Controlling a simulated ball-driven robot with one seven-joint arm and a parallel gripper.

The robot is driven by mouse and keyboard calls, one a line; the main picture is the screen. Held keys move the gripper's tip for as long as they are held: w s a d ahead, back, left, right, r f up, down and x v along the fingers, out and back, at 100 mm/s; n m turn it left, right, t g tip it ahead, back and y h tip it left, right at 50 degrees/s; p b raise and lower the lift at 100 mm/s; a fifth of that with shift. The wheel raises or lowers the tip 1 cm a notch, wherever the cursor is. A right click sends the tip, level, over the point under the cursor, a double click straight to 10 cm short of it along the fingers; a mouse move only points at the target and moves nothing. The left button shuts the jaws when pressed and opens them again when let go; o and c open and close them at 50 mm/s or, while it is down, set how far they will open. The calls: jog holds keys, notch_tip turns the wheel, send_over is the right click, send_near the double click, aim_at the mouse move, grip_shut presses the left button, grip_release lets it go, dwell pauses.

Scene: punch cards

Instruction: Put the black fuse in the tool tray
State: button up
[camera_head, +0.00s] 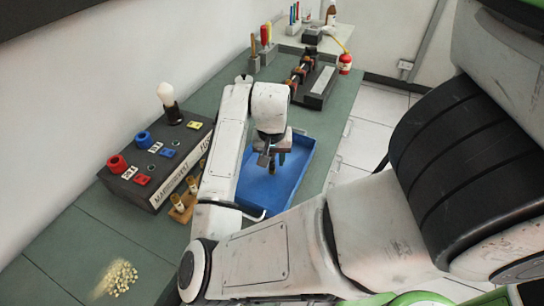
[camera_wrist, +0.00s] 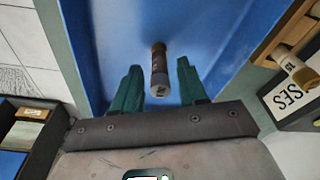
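The fuse (camera_wrist: 159,72), with a dark brown-black body and a grey end cap, shows in the wrist view between the two green fingers of my gripper (camera_wrist: 158,66). A gap shows on each side of it, so my gripper looks open and not clamped on it. The blue tool tray (camera_wrist: 228,25) lies behind and below the fuse. In the head view the blue tray (camera_head: 297,180) is on the green bench, and my gripper (camera_head: 272,162) points down over it. The fuse is small and partly hidden there; I cannot tell whether it touches the tray floor.
A wooden fuse rack (camera_head: 181,213) with several pale fuses stands left of the tray. A grey panel box (camera_head: 160,165) with red, blue and yellow parts is beyond it. Pale pellets (camera_head: 118,278) lie near the front. A dark block device (camera_head: 318,88) stands behind the tray.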

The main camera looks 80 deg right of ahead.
jog(key=r, duration=0.4)
jog(key=a+r+p, duration=0.1)
jog(key=r, duration=0.7)
jog(key=shift+s+a+r, duration=0.1)
jog(key=shift+s+a, duration=0.05)
jog(key=shift+a, duration=0.25)
dwell(1.4)
